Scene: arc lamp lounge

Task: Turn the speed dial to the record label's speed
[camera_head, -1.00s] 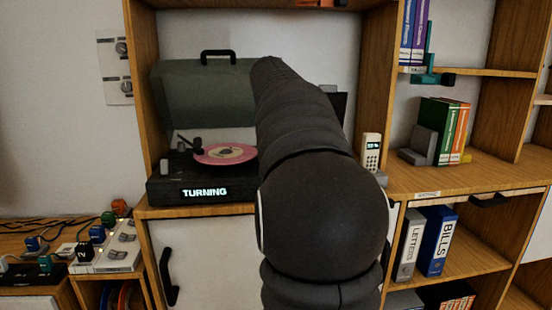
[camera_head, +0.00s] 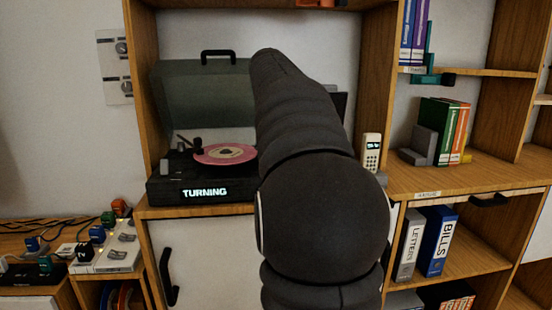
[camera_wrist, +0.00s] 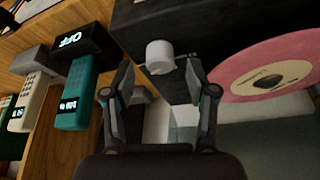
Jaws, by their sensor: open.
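The black turntable (camera_head: 200,191) stands in the shelf bay with its front display reading "TURNING". A pink record (camera_head: 224,154) lies on it; the record also shows at the right of the wrist view (camera_wrist: 232,88). Its pale label (camera_wrist: 267,77) has writing too small to read. In the wrist view a pale round knob (camera_wrist: 159,57) stands on the turntable's dark top. My gripper (camera_wrist: 160,92) is open and empty, its fingertips apart on either side below the knob in the picture. My arm hides the turntable's right part and the gripper in the head view.
The raised green lid (camera_head: 205,95) stands behind the record. A keypad handset (camera_head: 371,151) stands right of the turntable; the wrist view shows a teal device (camera_wrist: 77,95) and a black "OFF" display (camera_wrist: 80,40) close to my fingers. Shelf uprights flank the bay.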

